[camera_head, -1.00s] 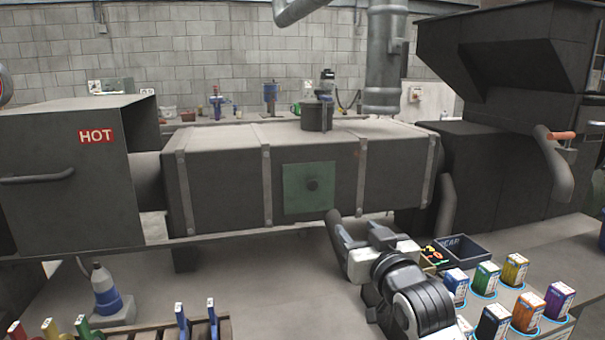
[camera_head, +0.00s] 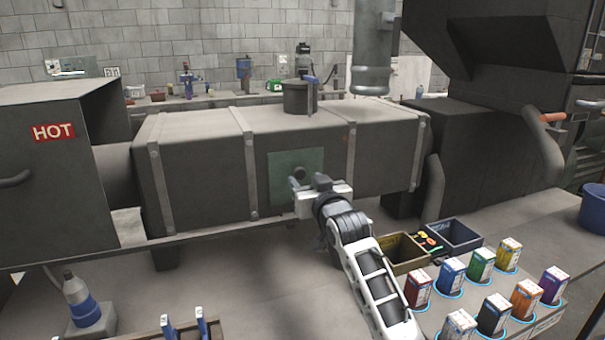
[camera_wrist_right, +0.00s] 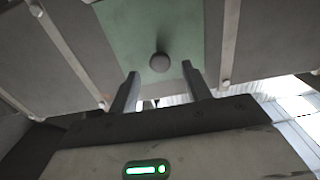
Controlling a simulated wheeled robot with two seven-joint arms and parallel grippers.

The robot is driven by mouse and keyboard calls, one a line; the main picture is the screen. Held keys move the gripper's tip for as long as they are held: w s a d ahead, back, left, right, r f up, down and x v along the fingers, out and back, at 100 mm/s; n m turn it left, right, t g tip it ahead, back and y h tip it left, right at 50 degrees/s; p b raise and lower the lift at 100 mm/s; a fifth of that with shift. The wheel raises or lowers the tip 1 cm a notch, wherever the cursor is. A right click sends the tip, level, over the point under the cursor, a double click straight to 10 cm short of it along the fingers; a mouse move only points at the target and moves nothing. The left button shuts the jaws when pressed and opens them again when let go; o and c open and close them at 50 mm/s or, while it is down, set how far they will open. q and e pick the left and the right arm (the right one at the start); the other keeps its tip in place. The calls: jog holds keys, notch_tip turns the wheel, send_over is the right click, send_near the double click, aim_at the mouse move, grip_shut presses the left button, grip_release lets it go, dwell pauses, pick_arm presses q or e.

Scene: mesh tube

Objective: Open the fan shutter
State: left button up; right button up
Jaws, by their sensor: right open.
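The fan shutter is most likely the green square plate (camera_head: 283,163) with a dark round knob on the front of the long grey machine duct. The knob (camera_wrist_right: 160,62) shows clearly in the right wrist view, above and between my fingertips. My right gripper (camera_head: 295,183) is open at the lower part of the plate and partly hides it. In the right wrist view the two fingers of the right gripper (camera_wrist_right: 159,78) stand apart with nothing between them. The knob is just beyond the fingertips, and no contact shows. My left gripper is in no view.
A grey box marked HOT (camera_head: 60,185) stands at the left. A short cylinder with a blue handle (camera_head: 297,97) sits on the duct. Coloured boxes (camera_head: 481,264) and open bins (camera_head: 454,235) stand at the lower right. A blue and grey bottle (camera_head: 84,303) is at lower left.

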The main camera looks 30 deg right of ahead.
aim_at(301, 175)
jog(key=shift+x, duration=1.75)
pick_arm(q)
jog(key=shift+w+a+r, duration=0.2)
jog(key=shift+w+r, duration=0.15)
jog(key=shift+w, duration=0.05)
